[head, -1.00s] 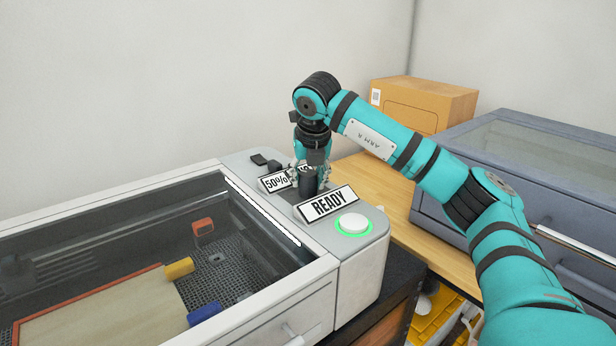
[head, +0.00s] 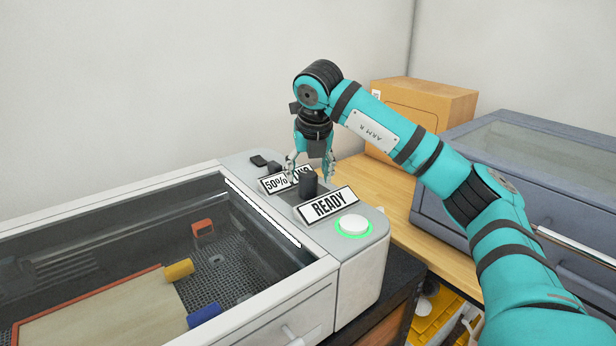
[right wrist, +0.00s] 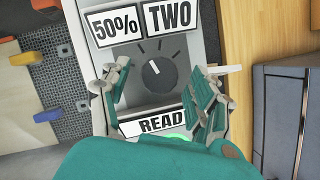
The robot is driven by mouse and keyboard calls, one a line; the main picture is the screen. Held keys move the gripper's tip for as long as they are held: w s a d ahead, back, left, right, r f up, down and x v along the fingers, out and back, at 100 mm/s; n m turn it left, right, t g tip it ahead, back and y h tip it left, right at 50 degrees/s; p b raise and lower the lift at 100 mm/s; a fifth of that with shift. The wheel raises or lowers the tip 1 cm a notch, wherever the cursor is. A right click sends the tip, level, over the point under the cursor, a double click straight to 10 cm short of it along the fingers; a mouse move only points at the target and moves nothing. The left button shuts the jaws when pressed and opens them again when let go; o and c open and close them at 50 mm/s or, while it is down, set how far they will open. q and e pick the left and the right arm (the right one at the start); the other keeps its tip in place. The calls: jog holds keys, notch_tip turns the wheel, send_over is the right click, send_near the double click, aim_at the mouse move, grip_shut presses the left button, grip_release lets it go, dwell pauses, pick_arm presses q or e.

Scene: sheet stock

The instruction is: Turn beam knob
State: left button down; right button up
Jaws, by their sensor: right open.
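The beam knob (head: 308,185) is a dark upright knob on the machine's light grey control panel (head: 358,252), behind the READY sign (head: 327,206). My right gripper (head: 310,178) is open above and behind the knob. In the right wrist view its fingers (right wrist: 162,95) are spread on either side, apart from the knob. My left gripper is not in view.
A round white button (head: 353,224) with a green glowing ring sits at the panel's front. The machine's lidded bed (head: 100,300) holds a board and coloured clamps. A cardboard box (head: 425,105) and a grey cabinet (head: 520,170) stand to the right.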

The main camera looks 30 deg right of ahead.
jog(key=v, duration=0.9)
jog(key=shift+s+r, duration=0.15)
jog(key=shift+r, duration=0.2)
